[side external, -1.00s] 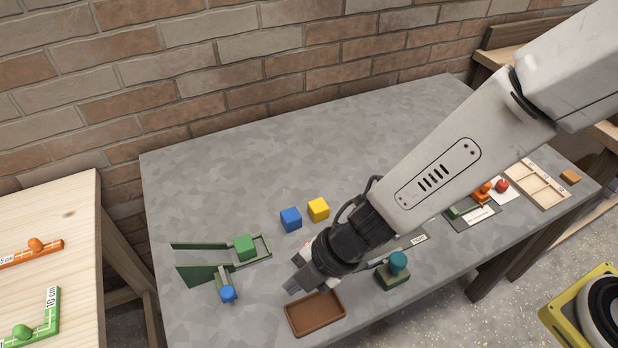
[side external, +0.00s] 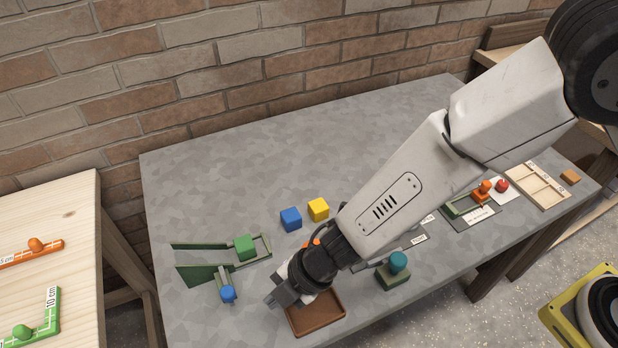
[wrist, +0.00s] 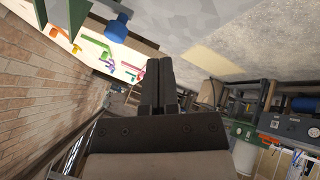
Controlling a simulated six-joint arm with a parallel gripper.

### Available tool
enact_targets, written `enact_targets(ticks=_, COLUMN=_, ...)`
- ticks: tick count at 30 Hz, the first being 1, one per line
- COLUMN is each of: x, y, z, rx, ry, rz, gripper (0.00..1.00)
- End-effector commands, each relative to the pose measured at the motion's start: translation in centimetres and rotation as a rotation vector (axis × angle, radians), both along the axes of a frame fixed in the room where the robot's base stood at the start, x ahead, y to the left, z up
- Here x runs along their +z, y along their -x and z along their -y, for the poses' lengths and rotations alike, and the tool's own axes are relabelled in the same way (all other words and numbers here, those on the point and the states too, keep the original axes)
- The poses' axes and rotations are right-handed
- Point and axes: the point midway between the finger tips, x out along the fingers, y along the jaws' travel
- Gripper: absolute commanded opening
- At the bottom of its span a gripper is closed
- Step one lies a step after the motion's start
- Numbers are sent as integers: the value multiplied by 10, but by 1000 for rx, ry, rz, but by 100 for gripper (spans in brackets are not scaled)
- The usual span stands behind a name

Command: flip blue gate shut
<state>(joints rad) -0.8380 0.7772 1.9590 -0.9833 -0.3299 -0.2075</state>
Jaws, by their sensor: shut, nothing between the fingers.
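The blue gate knob (side external: 228,292) sits on the end of a green gate arm (side external: 222,275) that sticks out toward the table's front from a green walled chute (side external: 200,272). In the wrist view the blue knob (wrist: 117,29) shows at the upper left, apart from the fingers. A green cube (side external: 245,247) is inside the chute, near its right end. My gripper (side external: 275,303) is to the right of the knob, low over the table beside the brown tray, with a gap to the knob. Its fingers (wrist: 160,80) are together and empty in the wrist view.
A brown tray (side external: 334,320) lies partly under my gripper. A blue cube (side external: 291,219) and a yellow cube (side external: 318,209) stand behind it. A green block with a teal knob (side external: 398,262) is to the right. The table left of the chute is clear.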

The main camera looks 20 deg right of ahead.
Motion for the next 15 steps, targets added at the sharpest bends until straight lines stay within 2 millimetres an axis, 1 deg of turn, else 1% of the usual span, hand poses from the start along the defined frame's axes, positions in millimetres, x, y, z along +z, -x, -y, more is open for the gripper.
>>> enact_targets(ticks=1, x=-6, y=-1, z=-3, rx=1, ry=1, rz=-1, gripper=0)
enact_targets(ticks=11, x=-34, y=-6, z=-24, rx=1, ry=1, rz=-1, gripper=0)
enact_targets(ticks=15, x=-33, y=-15, z=-30, rx=1, ry=-1, rz=1, gripper=0)
